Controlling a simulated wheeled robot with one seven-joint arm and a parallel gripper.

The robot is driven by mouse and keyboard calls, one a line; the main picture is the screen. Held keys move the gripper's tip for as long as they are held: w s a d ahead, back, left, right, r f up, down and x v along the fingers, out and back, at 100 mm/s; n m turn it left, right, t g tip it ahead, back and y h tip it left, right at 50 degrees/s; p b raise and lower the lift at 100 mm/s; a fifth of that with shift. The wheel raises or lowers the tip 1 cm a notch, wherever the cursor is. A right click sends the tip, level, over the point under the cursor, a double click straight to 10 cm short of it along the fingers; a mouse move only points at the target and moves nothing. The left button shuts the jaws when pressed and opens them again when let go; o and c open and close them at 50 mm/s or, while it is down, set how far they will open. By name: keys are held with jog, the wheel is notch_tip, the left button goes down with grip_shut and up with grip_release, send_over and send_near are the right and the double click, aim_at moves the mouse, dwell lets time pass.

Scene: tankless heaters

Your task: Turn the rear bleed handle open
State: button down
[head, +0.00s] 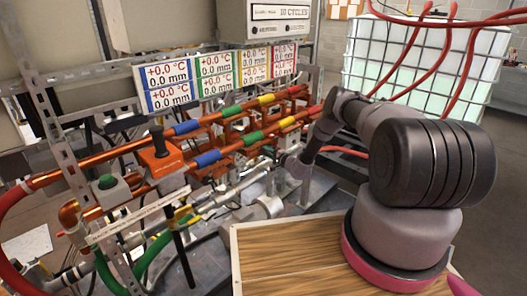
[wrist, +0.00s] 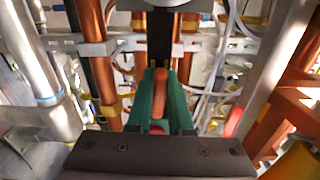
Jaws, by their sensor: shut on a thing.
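In the wrist view, the two green fingers of my gripper (wrist: 161,105) are closed around a slim orange-red handle (wrist: 160,82), which I take to be the rear bleed handle. It points along the fingers, and the fingers hide its sides. In the head view my arm reaches over to the right side of the pipe rig. The fingers and the held handle cannot be made out there among the pipes and arm links. How far the handle is turned cannot be told.
Copper pipes (head: 120,150) with coloured bands run across the rig. An orange box with a black lever (head: 157,141) stands at its left. Display panels (head: 214,72) hang above. A wooden board (head: 285,260) lies in front. In the wrist view, pipes and an orange bracket (wrist: 290,95) flank the fingers closely.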

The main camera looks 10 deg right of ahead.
jog(key=c, duration=0.8)
grip_release()
jog(key=shift+s, duration=0.1)
jog(key=v, duration=1)
jog(key=shift+s+d, duration=0.25)
jog(key=shift+s, duration=0.05)
